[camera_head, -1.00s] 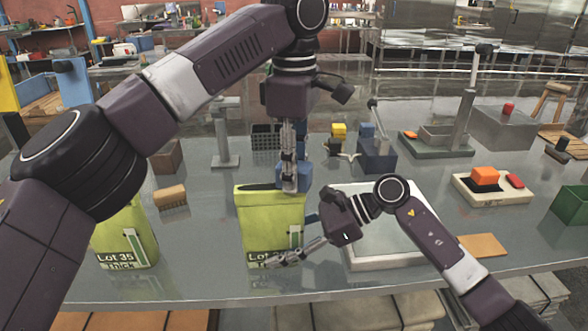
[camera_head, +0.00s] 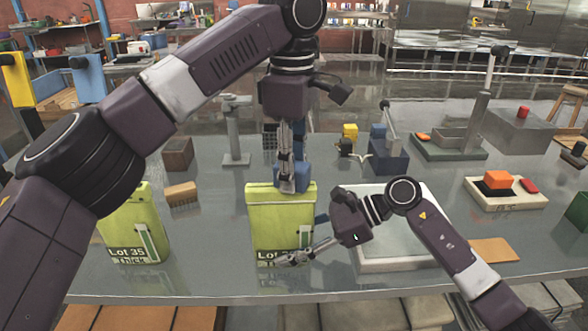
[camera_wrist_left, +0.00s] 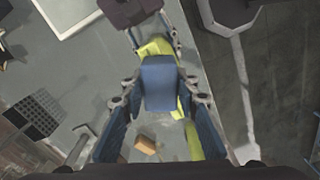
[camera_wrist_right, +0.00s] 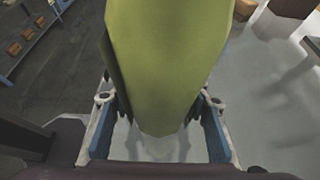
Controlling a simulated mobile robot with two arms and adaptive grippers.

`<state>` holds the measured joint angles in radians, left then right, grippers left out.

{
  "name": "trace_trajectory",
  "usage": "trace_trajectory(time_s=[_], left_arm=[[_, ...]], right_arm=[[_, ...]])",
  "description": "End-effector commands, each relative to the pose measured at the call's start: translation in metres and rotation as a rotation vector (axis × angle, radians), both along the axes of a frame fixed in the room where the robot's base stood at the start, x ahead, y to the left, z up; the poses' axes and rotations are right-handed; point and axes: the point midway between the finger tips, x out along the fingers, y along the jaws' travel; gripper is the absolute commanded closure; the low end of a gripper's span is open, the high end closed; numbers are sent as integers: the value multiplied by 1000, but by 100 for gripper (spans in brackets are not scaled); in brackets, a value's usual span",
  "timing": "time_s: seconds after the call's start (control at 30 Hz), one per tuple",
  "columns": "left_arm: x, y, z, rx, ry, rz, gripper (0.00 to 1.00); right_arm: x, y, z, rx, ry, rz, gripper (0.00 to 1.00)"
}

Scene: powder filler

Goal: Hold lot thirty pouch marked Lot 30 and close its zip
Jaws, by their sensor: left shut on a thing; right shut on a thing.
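The yellow-green pouch (camera_head: 270,215) stands upright near the table's front edge; its label shows "Lo", with the number hidden behind my right gripper. A blue block-like slider (camera_head: 293,178) sits on its top edge, right of the middle. My left gripper (camera_head: 287,186) is shut on this slider from above; the left wrist view shows the blue slider (camera_wrist_left: 159,82) between the fingers. My right gripper (camera_head: 288,258) is shut on the lower part of the pouch; the right wrist view shows the pouch (camera_wrist_right: 165,60) between its fingers. No dark gap shows along the top edge.
A similar pouch marked Lot 35 (camera_head: 133,222) stands to the left, behind my left arm. A white-rimmed tray (camera_head: 408,262) lies close on the right, partly behind my right arm.

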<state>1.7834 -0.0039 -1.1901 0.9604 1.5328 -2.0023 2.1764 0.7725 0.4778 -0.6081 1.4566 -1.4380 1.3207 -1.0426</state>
Motion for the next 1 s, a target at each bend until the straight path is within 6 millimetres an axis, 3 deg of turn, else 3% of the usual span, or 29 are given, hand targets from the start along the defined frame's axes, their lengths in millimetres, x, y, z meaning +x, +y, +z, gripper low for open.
trace_trajectory(time_s=[0.5, 1.0], left_arm=[[0, 20, 0, 0, -1, 0, 97], [0, 24, 0, -1, -1, 0, 97]], right_arm=[[0, 0, 0, 0, 0, -1, 70], [0, 0, 0, -1, 0, -1, 70]])
